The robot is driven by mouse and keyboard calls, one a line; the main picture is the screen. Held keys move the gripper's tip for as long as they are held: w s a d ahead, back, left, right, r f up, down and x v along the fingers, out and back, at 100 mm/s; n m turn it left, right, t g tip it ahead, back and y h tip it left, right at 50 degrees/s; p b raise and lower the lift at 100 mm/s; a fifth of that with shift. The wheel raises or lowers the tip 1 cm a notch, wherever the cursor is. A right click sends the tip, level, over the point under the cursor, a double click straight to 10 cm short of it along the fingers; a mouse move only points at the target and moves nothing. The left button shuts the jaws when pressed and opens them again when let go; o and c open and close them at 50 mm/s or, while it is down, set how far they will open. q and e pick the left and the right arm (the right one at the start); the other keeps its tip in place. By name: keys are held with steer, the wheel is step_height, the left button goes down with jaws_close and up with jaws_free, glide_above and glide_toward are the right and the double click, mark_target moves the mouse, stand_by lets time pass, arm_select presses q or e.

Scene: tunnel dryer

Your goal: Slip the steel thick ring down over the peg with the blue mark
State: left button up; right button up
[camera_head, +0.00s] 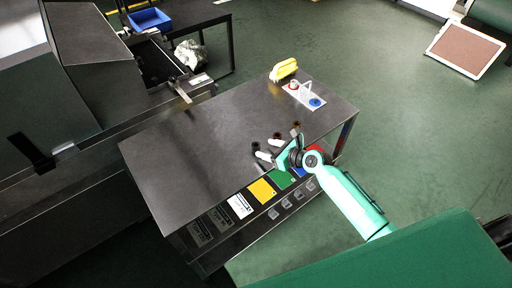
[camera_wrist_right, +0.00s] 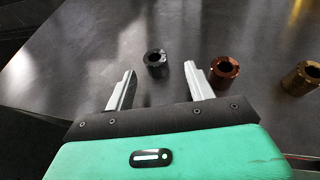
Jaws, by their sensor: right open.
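A dark grey, steel-looking thick ring (camera_wrist_right: 155,64) stands on the metal table, just beyond and between my right fingertips in the wrist view. It also shows in the head view (camera_head: 256,147) at the end of a row of rings. My right gripper (camera_head: 269,149) is open and empty, with its white fingers pointing toward this ring; the wrist view shows them apart (camera_wrist_right: 160,70). Peg details are too small to tell. My left gripper is out of view.
A copper-coloured ring (camera_wrist_right: 223,70) stands right of my right finger, and a brass-brown ring (camera_wrist_right: 301,78) farther right. A yellow object (camera_head: 284,69) lies behind the plate. Coloured panels line the table's near side. The left part of the tabletop (camera_head: 195,150) is clear.

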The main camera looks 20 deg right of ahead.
mark_target(258, 146)
steer(key=shift+a+x, duration=0.25)
steer(key=shift+x, duration=2.6)
steer(key=shift+s+r, duration=0.1)
steer(key=shift+r, duration=0.1)
steer(key=c, duration=1.1)
steer(key=shift+c, duration=0.2)
